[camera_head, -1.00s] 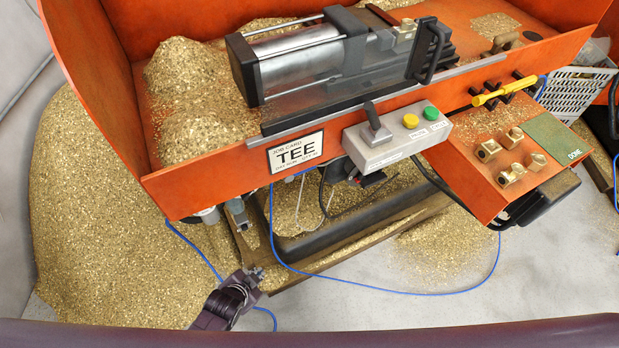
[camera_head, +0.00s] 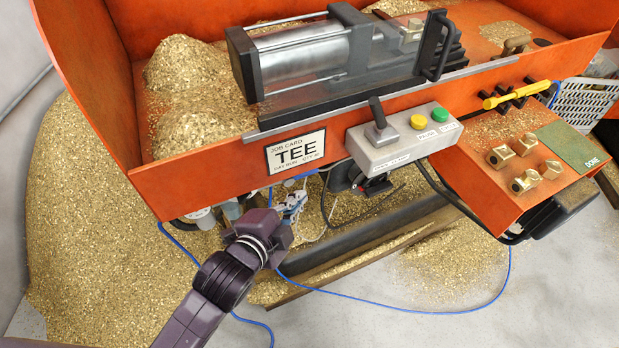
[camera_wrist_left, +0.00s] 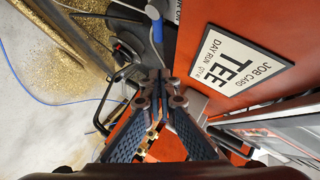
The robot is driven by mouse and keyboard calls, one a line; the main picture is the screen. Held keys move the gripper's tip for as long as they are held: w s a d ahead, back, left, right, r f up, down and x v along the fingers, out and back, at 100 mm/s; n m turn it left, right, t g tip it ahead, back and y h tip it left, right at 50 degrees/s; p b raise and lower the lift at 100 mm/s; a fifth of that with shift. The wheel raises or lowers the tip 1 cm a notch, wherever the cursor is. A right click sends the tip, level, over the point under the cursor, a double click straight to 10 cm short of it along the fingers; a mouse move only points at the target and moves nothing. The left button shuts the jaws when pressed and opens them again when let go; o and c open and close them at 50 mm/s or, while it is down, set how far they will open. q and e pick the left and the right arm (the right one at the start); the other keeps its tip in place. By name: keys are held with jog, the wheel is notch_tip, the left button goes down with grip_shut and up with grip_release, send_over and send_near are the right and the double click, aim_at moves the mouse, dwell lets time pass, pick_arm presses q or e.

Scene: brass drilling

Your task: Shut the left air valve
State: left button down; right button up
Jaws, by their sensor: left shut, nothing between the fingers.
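My left gripper (camera_head: 294,204) is under the front edge of the orange machine, below the TEE job card; in the left wrist view its fingers (camera_wrist_left: 162,82) meet at the tips with nothing between them. A blue lever-like part (camera_wrist_left: 157,28) on a grey fitting shows just beyond the fingertips in that view, apparently apart from them. It may be the left air valve's handle, but I cannot tell for sure. Grey air fittings (camera_head: 203,217) hang under the machine left of the gripper. My gripper partly hides that area in the head view. My right gripper is not in view.
The job card (camera_head: 296,151) and a grey control box (camera_head: 402,137) with a lever and buttons are on the machine's front, close above the gripper. A blue hose (camera_head: 400,309) lies on the floor. Brass chips (camera_head: 95,230) are heaped at left. Open floor lies in front.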

pick_arm(q)
send_near(319, 169)
jog(key=d, duration=0.2)
jog(key=w, duration=0.1)
jog(key=w+f, duration=0.1)
jog(key=w, duration=0.1)
jog(key=shift+w+a+f, duration=0.2)
jog(key=shift+w+f, duration=0.1)
jog(key=shift+w+a+f, duration=0.25)
jog(key=shift+w+f, duration=0.1)
jog(key=shift+w, duration=0.05)
